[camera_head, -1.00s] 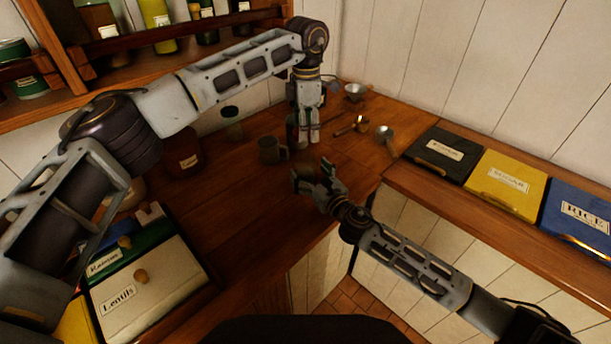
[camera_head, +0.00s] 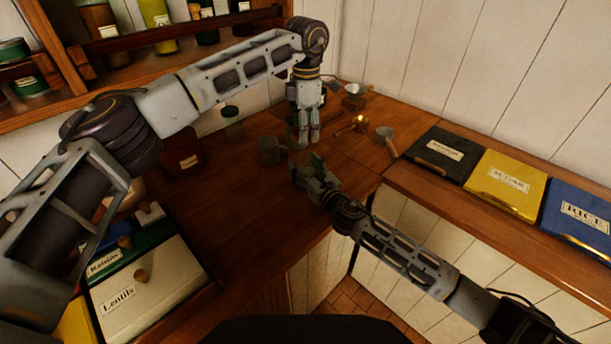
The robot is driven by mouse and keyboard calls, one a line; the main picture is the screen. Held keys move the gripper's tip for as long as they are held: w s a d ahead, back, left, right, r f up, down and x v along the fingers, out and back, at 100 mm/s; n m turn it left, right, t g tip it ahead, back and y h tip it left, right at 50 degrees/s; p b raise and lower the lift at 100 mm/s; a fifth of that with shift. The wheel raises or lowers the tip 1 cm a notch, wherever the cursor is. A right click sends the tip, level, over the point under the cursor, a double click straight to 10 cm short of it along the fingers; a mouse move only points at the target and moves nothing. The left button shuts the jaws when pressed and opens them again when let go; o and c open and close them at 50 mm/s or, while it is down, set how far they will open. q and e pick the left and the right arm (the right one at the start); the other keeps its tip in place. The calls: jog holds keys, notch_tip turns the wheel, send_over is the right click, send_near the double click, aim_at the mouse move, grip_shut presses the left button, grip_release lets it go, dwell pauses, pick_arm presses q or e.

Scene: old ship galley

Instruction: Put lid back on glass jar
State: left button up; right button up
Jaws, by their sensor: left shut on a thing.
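My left gripper (camera_head: 309,138) points straight down over the back of the wooden counter, close to the corner. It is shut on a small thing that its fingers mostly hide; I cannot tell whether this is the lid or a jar. My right gripper (camera_head: 308,169) is just below and in front of it, with its fingers turned up and to the left. The space between its fingers is dark and greenish, and I cannot tell whether it holds something. A glass jar with a dark top (camera_head: 232,122) stands further left at the back of the counter.
A dark mug (camera_head: 270,150) stands just left of the grippers. A brown labelled canister (camera_head: 183,153) is further left. The front left of the counter (camera_head: 235,205) is clear.

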jog(key=c, duration=0.9)
pick_arm(q)
jog(key=shift+f, duration=2.45)
pick_arm(e)
jog(key=shift+o, duration=0.2)
pick_arm(q)
jog(key=shift+f, duration=0.1)
jog(key=shift+f, duration=0.8)
jog(key=shift+f, duration=0.55)
pick_arm(e)
grip_shut()
